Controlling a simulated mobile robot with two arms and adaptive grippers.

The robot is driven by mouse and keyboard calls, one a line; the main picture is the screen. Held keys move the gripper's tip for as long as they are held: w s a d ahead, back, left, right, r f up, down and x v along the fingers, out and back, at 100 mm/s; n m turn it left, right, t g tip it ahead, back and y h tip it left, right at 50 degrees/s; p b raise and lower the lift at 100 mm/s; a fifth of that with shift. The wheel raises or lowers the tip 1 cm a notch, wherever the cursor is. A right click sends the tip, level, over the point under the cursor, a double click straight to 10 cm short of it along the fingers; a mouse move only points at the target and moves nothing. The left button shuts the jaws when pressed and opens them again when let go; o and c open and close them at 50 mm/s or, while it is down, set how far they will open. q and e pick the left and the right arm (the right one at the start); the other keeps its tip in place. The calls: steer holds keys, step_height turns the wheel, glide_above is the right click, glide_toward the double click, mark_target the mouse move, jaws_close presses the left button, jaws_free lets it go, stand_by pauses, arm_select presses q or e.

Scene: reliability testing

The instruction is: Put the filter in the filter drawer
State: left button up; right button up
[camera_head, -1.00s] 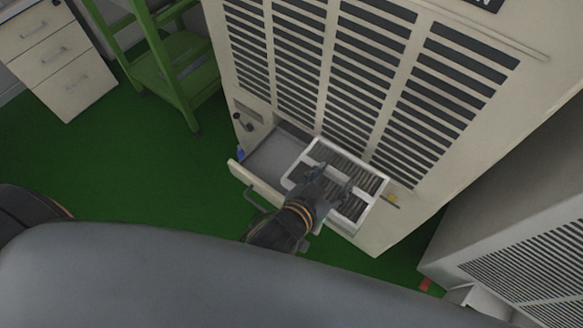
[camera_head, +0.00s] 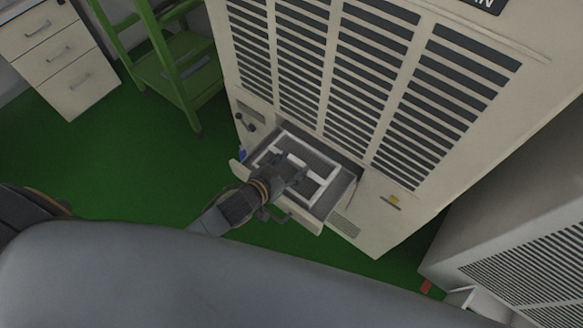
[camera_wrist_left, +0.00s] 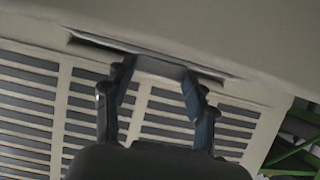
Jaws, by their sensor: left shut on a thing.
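The filter (camera_head: 318,188), a white-framed rectangle with a dark ribbed middle, lies at the open filter drawer (camera_head: 308,222) low on the beige cabinet. It appears to be within the drawer's outline, roughly lined up with the walls. I cannot tell whether it rests on the drawer floor. My left gripper (camera_head: 293,172) is shut on the filter's white frame from above and hides part of it. In the left wrist view the two fingers of the left gripper (camera_wrist_left: 158,88) stand on either side of a grey bar. My right gripper is not in view.
The beige slatted cabinet (camera_head: 366,95) rises right behind the drawer. A green step stand (camera_head: 180,75) and a white drawer unit (camera_head: 60,55) stand to the left. Another slatted grey unit (camera_head: 520,220) is at the right. Green floor (camera_head: 110,160) is clear at left.

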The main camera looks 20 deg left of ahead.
arm_select(q)
steer(key=shift+d+f, duration=0.1)
steer(key=shift+f, duration=0.7)
steer(key=shift+f, duration=0.15)
steer(key=o, duration=1.3)
steer(key=shift+r, duration=0.2)
steer(key=v, duration=1.2)
steer(key=shift+s+f, duration=0.1)
